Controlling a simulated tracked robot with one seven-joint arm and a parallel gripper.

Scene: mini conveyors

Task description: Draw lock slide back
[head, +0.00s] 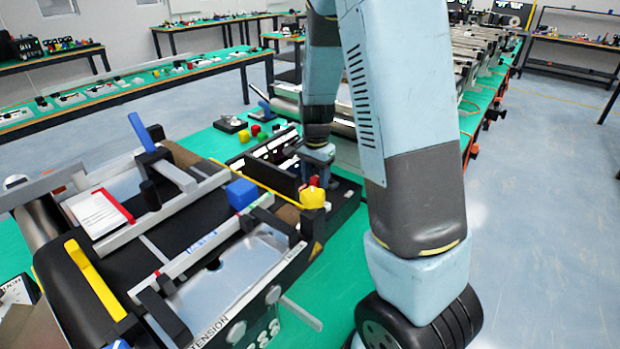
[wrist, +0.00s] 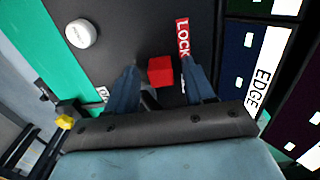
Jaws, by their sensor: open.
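The lock slide's red block (wrist: 160,71) shows in the wrist view on a dark panel beside a red LOCK label (wrist: 182,38). My gripper (wrist: 161,64) is open, with one blue finger on each side of the block in this view. A gap shows between the block and each finger; I cannot tell how deep the fingers reach. In the head view, my gripper (head: 318,162) points down over the conveyor's far right end. A small red part (head: 313,181) shows just below it, mostly hidden.
A yellow knob (head: 312,197) stands close in front of my gripper. A white round knob (wrist: 81,33) and a panel marked EDGE (wrist: 262,88) flank the LOCK area. A blue block (head: 241,193) and yellow lever (head: 94,280) sit on the conveyor to the left.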

